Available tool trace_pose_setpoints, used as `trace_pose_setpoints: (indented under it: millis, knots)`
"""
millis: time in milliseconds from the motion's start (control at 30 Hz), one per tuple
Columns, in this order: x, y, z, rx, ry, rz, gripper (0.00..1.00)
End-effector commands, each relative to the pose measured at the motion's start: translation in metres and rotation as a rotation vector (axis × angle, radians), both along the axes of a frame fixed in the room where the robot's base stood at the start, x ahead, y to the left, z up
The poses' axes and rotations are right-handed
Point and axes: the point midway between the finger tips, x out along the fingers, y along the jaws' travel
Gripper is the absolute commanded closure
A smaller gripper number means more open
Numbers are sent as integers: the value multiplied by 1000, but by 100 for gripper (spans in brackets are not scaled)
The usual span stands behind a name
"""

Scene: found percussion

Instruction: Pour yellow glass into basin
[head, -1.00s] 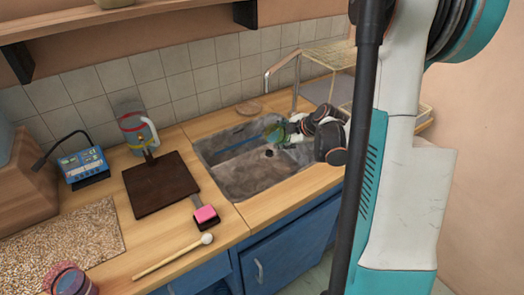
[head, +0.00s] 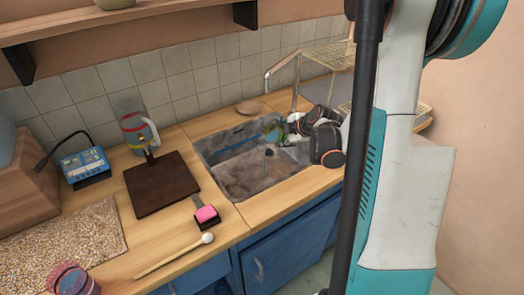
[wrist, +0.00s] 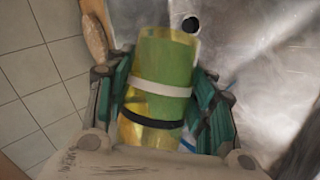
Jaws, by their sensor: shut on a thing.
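The yellow glass (wrist: 165,62) is see-through, with a white band and a black band, and looks greenish in its upper part. My gripper (wrist: 162,85) is shut on it, one green-padded finger on each side. In the wrist view its mouth end points to the top of the picture, near the dark drain hole. In the head view my gripper (head: 275,132) is over the back right part of the grey stone basin (head: 240,180), and the glass is mostly hidden. I cannot tell its exact tilt or whether anything leaves it.
A faucet (head: 280,68) and wire rack (head: 325,55) stand behind the basin. A thin blue line (head: 238,144) crosses the basin.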

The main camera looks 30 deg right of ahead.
Motion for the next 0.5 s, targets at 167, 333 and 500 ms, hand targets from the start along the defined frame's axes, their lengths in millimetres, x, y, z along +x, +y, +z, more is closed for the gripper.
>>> trace_pose_setpoints:
  millis: [167, 333, 500]
  knots:
    - [0, 1, 1, -19, -2, 0, 85]
    - [0, 1, 3, -38, -4, 0, 85]
    - [0, 1, 4, -57, -6, 0, 85]
